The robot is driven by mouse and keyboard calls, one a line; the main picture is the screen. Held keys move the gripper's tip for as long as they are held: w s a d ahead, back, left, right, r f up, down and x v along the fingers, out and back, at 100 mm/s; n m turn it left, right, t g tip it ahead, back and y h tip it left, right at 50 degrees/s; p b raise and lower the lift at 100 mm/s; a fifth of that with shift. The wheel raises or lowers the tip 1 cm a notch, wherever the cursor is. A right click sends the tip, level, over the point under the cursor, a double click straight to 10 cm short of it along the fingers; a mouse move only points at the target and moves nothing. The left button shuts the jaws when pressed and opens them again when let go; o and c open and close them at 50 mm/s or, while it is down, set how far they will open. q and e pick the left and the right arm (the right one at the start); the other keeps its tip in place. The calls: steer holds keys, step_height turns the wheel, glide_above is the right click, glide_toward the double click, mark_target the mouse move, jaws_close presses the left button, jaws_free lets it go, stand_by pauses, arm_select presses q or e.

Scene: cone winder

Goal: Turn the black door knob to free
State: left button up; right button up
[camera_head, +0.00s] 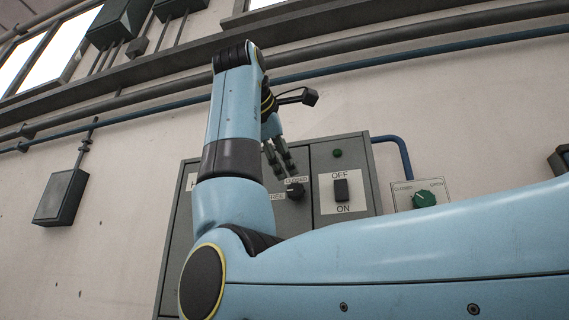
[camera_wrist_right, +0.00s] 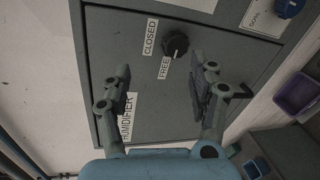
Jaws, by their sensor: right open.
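The black door knob (camera_head: 295,190) sits on the grey cabinet door (camera_head: 318,226), with a CLOSED label above it and a FREE label to its left. In the right wrist view the black knob (camera_wrist_right: 176,44) shows a pale mark on its lower side, and the FREE label (camera_wrist_right: 164,67) lies just below left of it. The CLOSED label (camera_wrist_right: 151,37) is left of it. My right gripper (camera_head: 278,160) is open in front of the door, its fingers (camera_wrist_right: 160,64) spread apart with the knob beyond the fingertips. No contact shows. My left gripper is not in view.
An OFF/ON switch (camera_head: 341,190) and a green lamp (camera_head: 337,153) are right of the door knob. A green knob (camera_head: 424,199) is on a separate plate farther right. Pipes cross the wall above. A purple bin (camera_wrist_right: 297,94) stands at the right in the wrist view.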

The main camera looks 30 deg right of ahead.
steer(key=v, duration=0.2)
steer(key=f+b+v, duration=0.1)
steer(key=v, duration=0.2)
steer(key=shift+s+b, duration=0.1)
steer(key=shift+b, duration=0.2)
stand_by(0.6)
